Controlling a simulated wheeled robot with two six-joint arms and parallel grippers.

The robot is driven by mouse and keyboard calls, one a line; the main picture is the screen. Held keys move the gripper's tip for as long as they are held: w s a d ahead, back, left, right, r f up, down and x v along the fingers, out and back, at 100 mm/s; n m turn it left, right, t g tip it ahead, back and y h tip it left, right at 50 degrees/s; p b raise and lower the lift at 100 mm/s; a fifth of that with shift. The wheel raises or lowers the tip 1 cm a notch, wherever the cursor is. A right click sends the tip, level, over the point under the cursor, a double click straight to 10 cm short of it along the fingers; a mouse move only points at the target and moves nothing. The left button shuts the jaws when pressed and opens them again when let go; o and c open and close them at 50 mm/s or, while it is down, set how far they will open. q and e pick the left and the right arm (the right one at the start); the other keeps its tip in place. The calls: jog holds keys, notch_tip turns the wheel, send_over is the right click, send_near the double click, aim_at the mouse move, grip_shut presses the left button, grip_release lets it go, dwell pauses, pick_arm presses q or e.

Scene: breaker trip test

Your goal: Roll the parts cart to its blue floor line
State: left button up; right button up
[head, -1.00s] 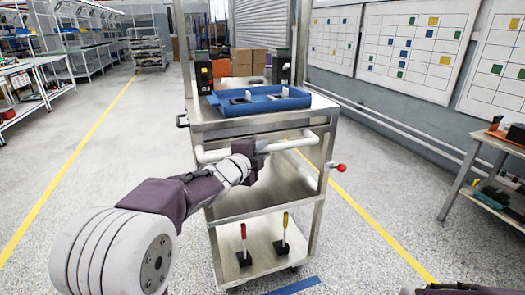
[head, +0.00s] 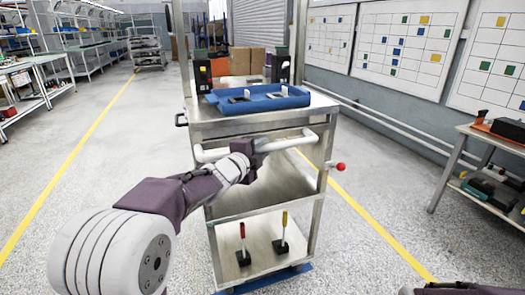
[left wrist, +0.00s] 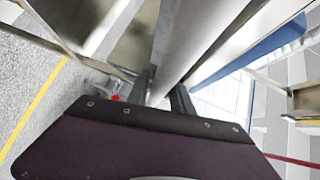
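The metal parts cart (head: 250,203) stands upright in front of me in the head view, with a white push handle (head: 292,143) across its near side. My left gripper (head: 257,146) is at this handle. In the left wrist view its two dark fingers (left wrist: 165,95) lie on either side of the pale bar and appear closed on it. The blue floor line (head: 297,277) shows at the foot of the cart, partly hidden by the lower shelf.
The cart carries a blue tray (head: 262,104) on top and two small levers on its lower shelf. A side table (head: 480,145) stands at the right by the wall. Yellow floor lines (head: 55,185) run along both sides. The floor left of the cart is clear.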

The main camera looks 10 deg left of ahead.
pick_arm(q)
jog(key=shift+o, duration=0.7)
jog(key=shift+s+r, duration=0.1)
jog(key=p+v, duration=0.2)
jog(key=v, duration=0.7)
